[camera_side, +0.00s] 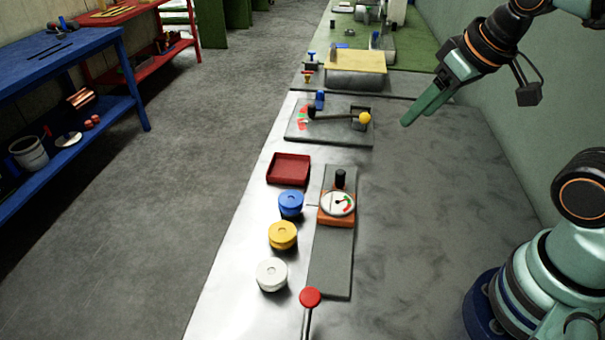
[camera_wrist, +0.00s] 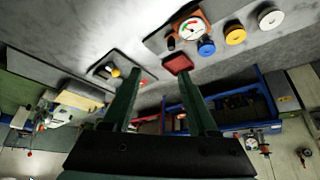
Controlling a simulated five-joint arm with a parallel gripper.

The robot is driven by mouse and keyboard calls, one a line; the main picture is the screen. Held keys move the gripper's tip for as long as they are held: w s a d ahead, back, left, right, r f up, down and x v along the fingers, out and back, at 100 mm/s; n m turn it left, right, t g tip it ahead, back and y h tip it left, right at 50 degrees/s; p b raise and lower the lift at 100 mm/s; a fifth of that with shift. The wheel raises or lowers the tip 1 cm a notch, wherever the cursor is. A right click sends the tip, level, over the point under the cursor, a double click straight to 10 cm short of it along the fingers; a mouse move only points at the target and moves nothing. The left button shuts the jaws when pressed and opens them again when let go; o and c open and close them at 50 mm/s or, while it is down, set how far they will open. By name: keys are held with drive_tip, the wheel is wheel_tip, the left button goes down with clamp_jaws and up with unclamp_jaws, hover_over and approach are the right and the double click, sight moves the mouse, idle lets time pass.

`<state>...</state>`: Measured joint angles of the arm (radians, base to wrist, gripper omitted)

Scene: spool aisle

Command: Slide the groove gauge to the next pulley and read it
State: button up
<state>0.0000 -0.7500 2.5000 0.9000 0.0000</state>
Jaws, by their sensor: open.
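The groove gauge (camera_side: 337,204) is an orange block with a white dial and a black knob (camera_side: 340,178). It sits on a grey rail (camera_side: 331,262), toward its far end, beside the blue pulley (camera_side: 290,203). The yellow pulley (camera_side: 282,235) and white pulley (camera_side: 272,274) stand nearer along the rail. The dial has red and green zones; its reading is too small to tell. The wrist view also shows the gauge (camera_wrist: 192,28). My gripper (camera_side: 432,98) is open and empty, raised above the bench to the right of the gauge and apart from it.
A red tray (camera_side: 289,168) lies beyond the blue pulley. A red-knobbed lever (camera_side: 310,298) stands at the rail's near end. Farther back is a plate with a yellow-knobbed lever (camera_side: 365,118) and a yellow-topped block (camera_side: 355,62). The bench right of the rail is clear.

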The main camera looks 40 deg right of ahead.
drive_tip(key=m+g, duration=0.6)
drive_tip(key=m, duration=0.6)
hover_over(341, 172)
wheel_tip(341, 172, down, 10)
wheel_tip(341, 172, down, 12)
drive_tip(key=shift+w, duration=0.1)
clamp_jaws()
idle(0.9)
